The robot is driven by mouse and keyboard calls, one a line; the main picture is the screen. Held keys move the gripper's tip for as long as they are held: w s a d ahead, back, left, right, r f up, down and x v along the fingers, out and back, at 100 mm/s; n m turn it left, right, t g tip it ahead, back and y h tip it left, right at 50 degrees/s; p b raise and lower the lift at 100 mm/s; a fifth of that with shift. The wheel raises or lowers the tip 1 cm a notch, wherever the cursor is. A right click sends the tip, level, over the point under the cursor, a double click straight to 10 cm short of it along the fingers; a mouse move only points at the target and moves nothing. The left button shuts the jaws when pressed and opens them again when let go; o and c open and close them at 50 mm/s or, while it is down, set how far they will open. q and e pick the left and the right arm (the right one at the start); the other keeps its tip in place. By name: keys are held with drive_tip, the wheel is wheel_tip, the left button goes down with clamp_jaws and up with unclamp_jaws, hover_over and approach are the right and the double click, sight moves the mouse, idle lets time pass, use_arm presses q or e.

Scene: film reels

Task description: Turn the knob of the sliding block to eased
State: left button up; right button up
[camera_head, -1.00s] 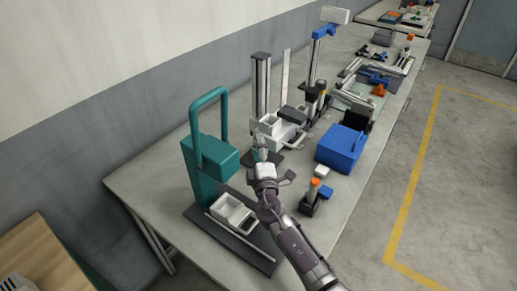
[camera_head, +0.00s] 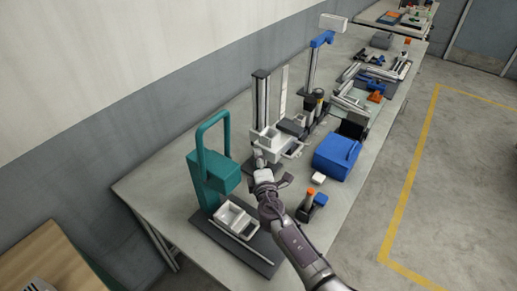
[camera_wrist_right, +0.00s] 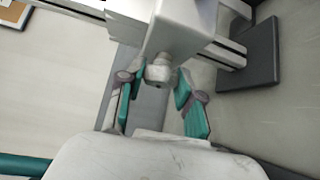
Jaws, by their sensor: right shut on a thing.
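The sliding block (camera_wrist_right: 185,22) is a pale grey block on an upright metal rail stand (camera_head: 262,100), above the middle of the bench. Its small round grey knob (camera_wrist_right: 158,72) faces my right wrist camera and sits between the two teal-padded fingers. In the head view the gripper hides the knob. I cannot read any mark for eased or the knob's angle. My left gripper is not in view.
A teal press (camera_head: 215,170) stands close left of my right arm, with a white tray (camera_head: 236,218) on its dark base. A blue box (camera_head: 337,156) and an orange-topped device (camera_head: 310,203) are on the right. The bench front right is clear.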

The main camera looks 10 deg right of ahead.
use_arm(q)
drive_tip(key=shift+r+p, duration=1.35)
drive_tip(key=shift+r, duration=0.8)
use_arm(e)
drive_tip(key=shift+r+n+g+h, duration=0.1)
drive_tip(key=shift+n+g+h, duration=0.3)
drive_tip(key=shift+n+g, duration=0.8)
drive_tip(key=o, duration=1.2)
drive_tip(key=shift+c, duration=0.2)
drive_tip(key=v, duration=1.2)
drive_tip(key=shift+r, duration=0.2)
drive_tip(key=shift+w, duration=0.1)
